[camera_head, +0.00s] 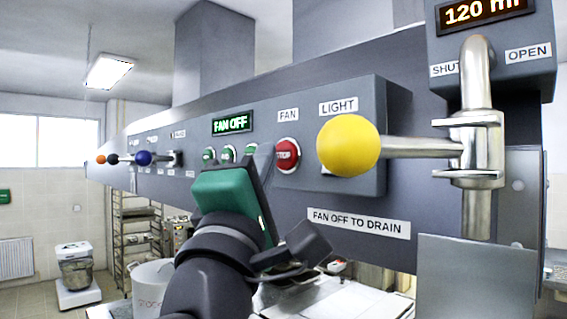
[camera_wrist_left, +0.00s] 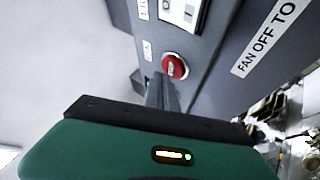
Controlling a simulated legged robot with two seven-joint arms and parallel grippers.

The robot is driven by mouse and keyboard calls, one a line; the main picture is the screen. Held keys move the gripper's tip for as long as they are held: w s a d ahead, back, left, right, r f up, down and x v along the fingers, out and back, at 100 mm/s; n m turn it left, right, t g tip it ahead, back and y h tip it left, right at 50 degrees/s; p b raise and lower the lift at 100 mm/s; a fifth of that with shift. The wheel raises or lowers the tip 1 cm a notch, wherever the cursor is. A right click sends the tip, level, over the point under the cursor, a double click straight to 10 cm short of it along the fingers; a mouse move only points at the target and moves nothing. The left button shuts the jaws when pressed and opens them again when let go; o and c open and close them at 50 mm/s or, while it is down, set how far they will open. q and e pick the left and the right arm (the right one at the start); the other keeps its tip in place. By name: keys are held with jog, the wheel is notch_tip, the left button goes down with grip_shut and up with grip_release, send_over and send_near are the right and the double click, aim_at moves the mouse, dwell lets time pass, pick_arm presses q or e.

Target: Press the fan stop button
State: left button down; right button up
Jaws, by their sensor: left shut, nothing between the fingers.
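The red fan stop button (camera_head: 288,155) sits on the grey control panel under the FAN label, right of several green buttons (camera_head: 228,153). It also shows in the left wrist view (camera_wrist_left: 175,66), just past my fingertips. My left gripper (camera_head: 265,152) is shut and empty, its fingers pointing up at the panel just left of the red button. In the left wrist view the shut fingers (camera_wrist_left: 162,82) end beside the button's edge; I cannot tell whether they touch it. My right gripper is not in view.
A yellow ball knob (camera_head: 348,145) on a metal valve lever sticks out right of the red button. A light switch (camera_wrist_left: 186,12) is beside the button. Smaller coloured knobs (camera_head: 143,158) stick out farther left.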

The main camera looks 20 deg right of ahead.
pick_arm(q)
jog(key=a+b, duration=0.1)
jog(key=s+a+b, duration=0.1)
jog(key=a, duration=0.1)
jog(key=s+a+b, duration=0.1)
jog(key=a, duration=0.1)
dwell(0.6)
jog(key=shift+w+d, duration=0.1)
dwell(0.4)
